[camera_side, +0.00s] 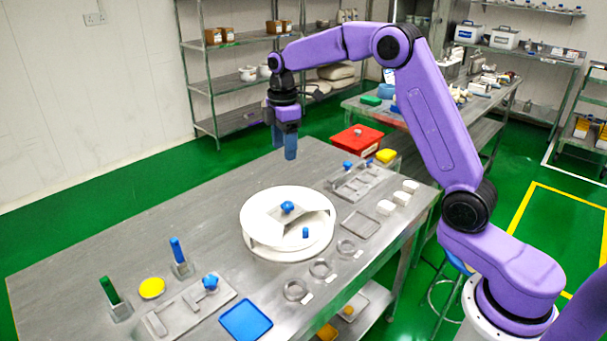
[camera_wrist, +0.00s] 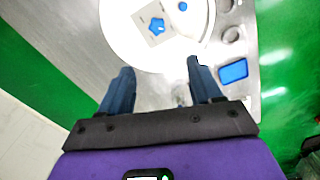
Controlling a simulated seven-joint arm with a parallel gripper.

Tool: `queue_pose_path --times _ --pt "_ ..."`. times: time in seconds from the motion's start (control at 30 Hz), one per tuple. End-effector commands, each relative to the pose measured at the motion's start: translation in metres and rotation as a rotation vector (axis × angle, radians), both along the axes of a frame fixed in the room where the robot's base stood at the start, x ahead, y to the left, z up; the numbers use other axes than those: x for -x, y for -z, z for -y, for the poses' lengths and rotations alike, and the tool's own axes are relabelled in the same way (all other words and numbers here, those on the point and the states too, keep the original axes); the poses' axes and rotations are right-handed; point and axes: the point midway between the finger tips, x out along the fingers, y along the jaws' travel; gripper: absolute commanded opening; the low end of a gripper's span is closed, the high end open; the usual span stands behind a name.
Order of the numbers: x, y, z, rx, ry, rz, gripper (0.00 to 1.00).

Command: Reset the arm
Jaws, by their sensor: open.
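My gripper (camera_side: 284,150) hangs from the purple arm above the far part of the metal table (camera_side: 110,250), behind the white round machine part. Its blue fingers point down and touch nothing. In the wrist view my gripper (camera_wrist: 157,85) shows its two fingers spread wide apart with nothing between them. The white round part (camera_side: 262,246) stands on the table and carries a blue star-shaped knob (camera_side: 287,207) and a small blue peg (camera_side: 306,232). The knob also shows in the wrist view (camera_wrist: 157,25).
A red box (camera_side: 357,139) stands at the table's far edge, by a grey fixture (camera_side: 360,181). White blocks (camera_side: 401,198), metal rings (camera_side: 321,268) and a blue tray (camera_side: 246,319) line the right side. Green (camera_side: 110,291) and blue (camera_side: 178,250) upright handles stand front left. The far left tabletop is clear.

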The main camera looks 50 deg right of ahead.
Motion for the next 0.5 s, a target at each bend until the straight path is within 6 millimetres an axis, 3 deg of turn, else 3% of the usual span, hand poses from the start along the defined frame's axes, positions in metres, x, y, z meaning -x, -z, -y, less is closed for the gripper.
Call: queue_pose_path --times 0.17,0.5 --pt "0.029 -0.008 -0.032 -0.001 0.007 0.003 0.64" --pt "0.128 -0.017 -0.090 -0.006 0.048 0.009 0.64"
